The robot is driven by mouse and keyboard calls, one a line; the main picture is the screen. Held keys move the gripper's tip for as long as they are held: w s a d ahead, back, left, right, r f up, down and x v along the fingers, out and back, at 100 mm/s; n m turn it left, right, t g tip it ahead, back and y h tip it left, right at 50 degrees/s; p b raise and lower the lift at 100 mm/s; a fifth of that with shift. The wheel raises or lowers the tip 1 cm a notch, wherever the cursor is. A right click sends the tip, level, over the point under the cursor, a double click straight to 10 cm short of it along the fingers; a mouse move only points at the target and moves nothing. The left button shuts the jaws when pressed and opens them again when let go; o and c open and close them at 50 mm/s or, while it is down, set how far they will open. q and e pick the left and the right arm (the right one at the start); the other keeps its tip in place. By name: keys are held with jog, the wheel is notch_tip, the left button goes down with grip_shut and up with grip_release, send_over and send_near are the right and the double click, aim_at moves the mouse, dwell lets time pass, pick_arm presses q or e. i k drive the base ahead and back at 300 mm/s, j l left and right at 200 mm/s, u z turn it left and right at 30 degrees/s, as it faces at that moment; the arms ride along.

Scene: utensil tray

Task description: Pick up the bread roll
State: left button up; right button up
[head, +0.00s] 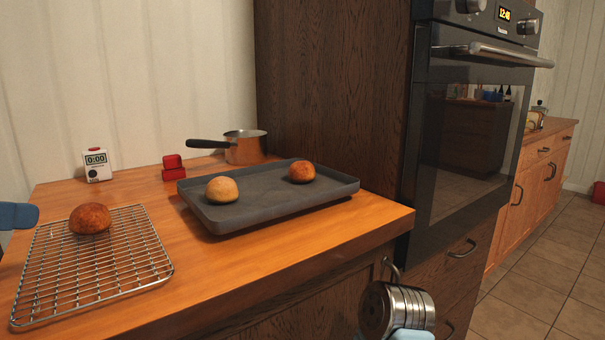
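Several bread rolls show in the head view. A dark brown roll (90,218) sits on the wire cooling rack (95,262) at the left. A paler roll (221,190) and a browner roll (301,172) sit apart on the dark grey baking tray (262,212). A blue part, probably of my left arm, enters at the left edge, left of the rack roll. A ribbed metal cylinder with a pale blue piece, probably of my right arm, shows at the bottom, in front of the cabinet. I see no fingertips of either gripper, and no roll is held.
A white timer (95,165), a red block-shaped object (173,168) and a copper saucepan (245,148) stand along the back of the wooden counter (180,262). A tall dark cabinet with an oven (475,120) rises at the right. Bare wood lies between rack and tray.

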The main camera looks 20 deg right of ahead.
aim_at(302, 171)
jog(key=k+j, duration=0.8)
